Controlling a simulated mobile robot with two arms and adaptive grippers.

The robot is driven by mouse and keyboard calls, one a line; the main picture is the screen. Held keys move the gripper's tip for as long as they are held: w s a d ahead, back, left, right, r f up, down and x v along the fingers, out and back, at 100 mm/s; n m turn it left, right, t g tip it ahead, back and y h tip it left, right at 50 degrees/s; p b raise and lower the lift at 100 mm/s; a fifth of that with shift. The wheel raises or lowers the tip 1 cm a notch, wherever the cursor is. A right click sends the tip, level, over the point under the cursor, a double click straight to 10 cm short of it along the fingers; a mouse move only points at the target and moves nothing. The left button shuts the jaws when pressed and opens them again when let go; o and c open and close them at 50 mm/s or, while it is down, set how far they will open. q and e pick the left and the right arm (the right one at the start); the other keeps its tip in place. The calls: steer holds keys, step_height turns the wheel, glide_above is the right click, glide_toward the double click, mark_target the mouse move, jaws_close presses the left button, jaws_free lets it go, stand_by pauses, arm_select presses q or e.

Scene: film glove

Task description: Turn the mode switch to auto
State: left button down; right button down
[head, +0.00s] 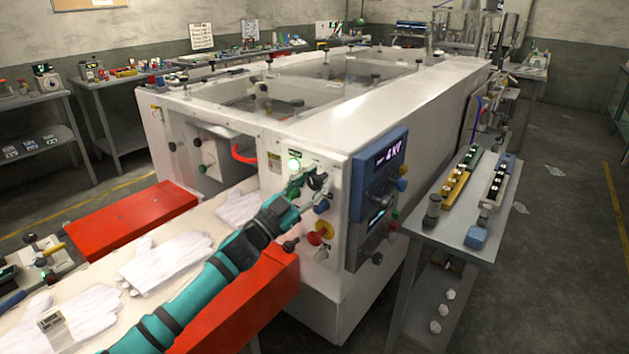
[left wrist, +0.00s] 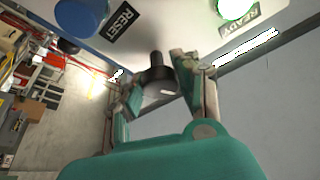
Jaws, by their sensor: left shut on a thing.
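The mode switch is a black rotary knob on the white machine's front panel, and it shows in the left wrist view (left wrist: 158,78) and in the head view (head: 318,182). My left gripper (head: 300,186) is at the panel, its teal arm reaching in from the lower left. In the left wrist view my left gripper's fingers (left wrist: 160,90) stand on either side of the knob, shut on it. The knob's position markings cannot be read. My right gripper is not in view.
A lit green READY lamp (head: 294,165) sits above the knob. A blue RESET button (left wrist: 82,16), a red-and-yellow stop button (head: 321,233) and a blue display box (head: 378,178) are close by. White gloves (head: 165,262) lie on the belt between red guards (head: 132,217).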

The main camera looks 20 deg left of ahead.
arm_select(q)
steer(key=m+g+h+p, duration=0.1)
steer(key=m, duration=0.3)
steer(key=shift+r, duration=0.1)
steer(key=m+g+p, duration=0.2)
steer(key=m, duration=0.2)
steer(key=shift+h, duration=0.4)
steer(key=m+g+p, duration=0.2)
steer(key=m+p, duration=0.1)
steer(key=m, duration=0.2)
steer(key=shift+m+g+y+p, duration=0.35)
steer(key=shift+m+p, duration=0.35)
steer(key=shift+m, duration=0.3)
steer(key=shift+f, duration=0.2)
steer(key=c, duration=0.9)
jaws_free()
